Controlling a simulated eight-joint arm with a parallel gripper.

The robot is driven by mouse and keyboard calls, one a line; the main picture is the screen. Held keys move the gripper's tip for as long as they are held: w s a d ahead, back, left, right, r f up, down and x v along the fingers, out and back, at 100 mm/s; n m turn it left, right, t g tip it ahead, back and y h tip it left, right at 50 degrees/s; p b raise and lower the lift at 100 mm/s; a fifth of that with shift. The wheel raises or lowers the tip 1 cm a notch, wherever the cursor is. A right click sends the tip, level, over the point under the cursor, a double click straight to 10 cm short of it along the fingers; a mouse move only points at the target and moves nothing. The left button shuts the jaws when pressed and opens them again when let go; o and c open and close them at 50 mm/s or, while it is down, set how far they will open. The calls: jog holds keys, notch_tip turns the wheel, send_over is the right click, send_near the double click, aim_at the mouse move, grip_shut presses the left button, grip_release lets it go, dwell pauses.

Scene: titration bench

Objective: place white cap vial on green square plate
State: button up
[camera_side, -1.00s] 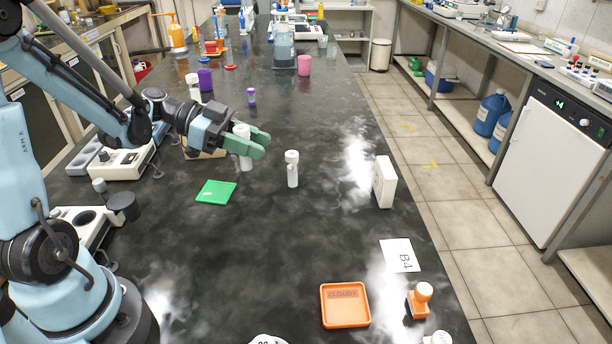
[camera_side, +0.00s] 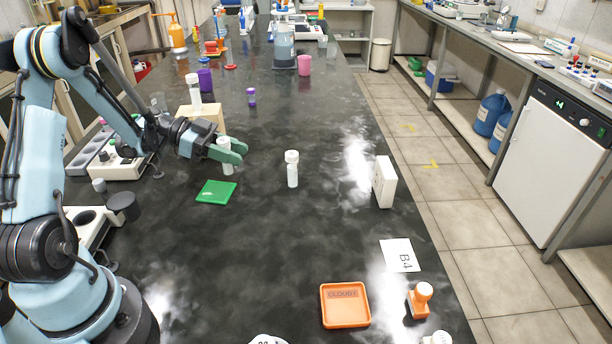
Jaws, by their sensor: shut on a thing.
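My gripper (camera_side: 238,153) is shut on a white-capped vial (camera_side: 226,157), held upright between the green fingers. The vial is just behind and to the right of the green square plate (camera_side: 216,191), which lies flat and empty on the dark bench. Whether the vial's bottom touches the bench is hard to tell. A second white-capped vial (camera_side: 292,170) stands upright on the bench to the right of the gripper. Another white-capped vial (camera_side: 194,92) stands farther back, by a wooden block.
The wooden block (camera_side: 203,117) stands behind my gripper. A small purple-capped vial (camera_side: 251,97) stands beyond it. A white box (camera_side: 384,182) is at the right edge of the bench. An orange "CLOUDY" tray (camera_side: 345,305) lies in front. The bench around the plate's right side is clear.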

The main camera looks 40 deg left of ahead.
jog(key=shift+f, duration=1.4)
jog(key=shift+f, duration=0.15)
jog(key=o, duration=1.1)
jog(key=shift+a+r, duration=0.1)
jog(key=shift+r, duration=0.15)
jog(key=v, duration=1.1)
jog(key=shift+s+a, duration=0.25)
jog(key=shift+r, duration=0.1)
